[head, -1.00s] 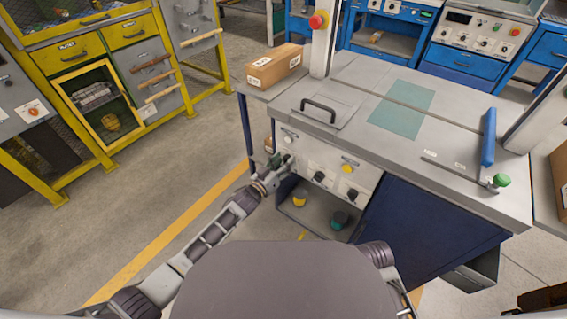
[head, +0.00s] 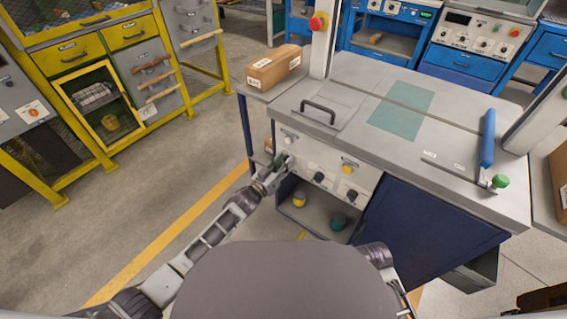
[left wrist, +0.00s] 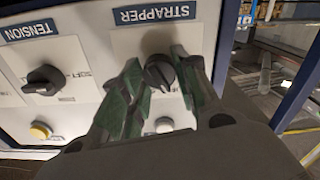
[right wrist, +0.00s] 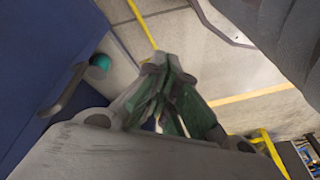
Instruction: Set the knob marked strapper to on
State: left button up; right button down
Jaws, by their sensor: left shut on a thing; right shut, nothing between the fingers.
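The black strapper knob (left wrist: 159,73) sits on the white panel beside the upside-down STRAPPER label (left wrist: 155,13) in the left wrist view. My left gripper (left wrist: 160,70) has its green-padded fingers on both sides of this knob and is shut on it. In the head view my left gripper (head: 287,160) is at the left end of the bench's front panel (head: 310,163) and hides the knob. The knob's pointer setting is not readable. My right gripper (right wrist: 166,62) is shut and empty, away from the panel.
The tension knob (left wrist: 44,80) is beside the strapper knob, with a white button (left wrist: 164,124) and a yellow button (left wrist: 40,131) on the panel. Floor left of the bench is clear.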

pick_arm(q)
jog(key=m+p, duration=0.1)
jog(key=m, duration=1)
jog(key=shift+s+d+f, duration=0.1)
pick_arm(e)
jog(key=shift+s+d+f, duration=0.1)
jog(key=shift+d+f, duration=0.05)
jog(key=shift+f, duration=0.45)
jog(key=shift+s+d+f, duration=0.1)
jog(key=shift+f, duration=0.45)
jog(key=shift+s+g, duration=0.1)
jog(key=shift+g, duration=0.2)
pick_arm(q)
jog(key=o, duration=1)
jog(key=shift+v, duration=6)
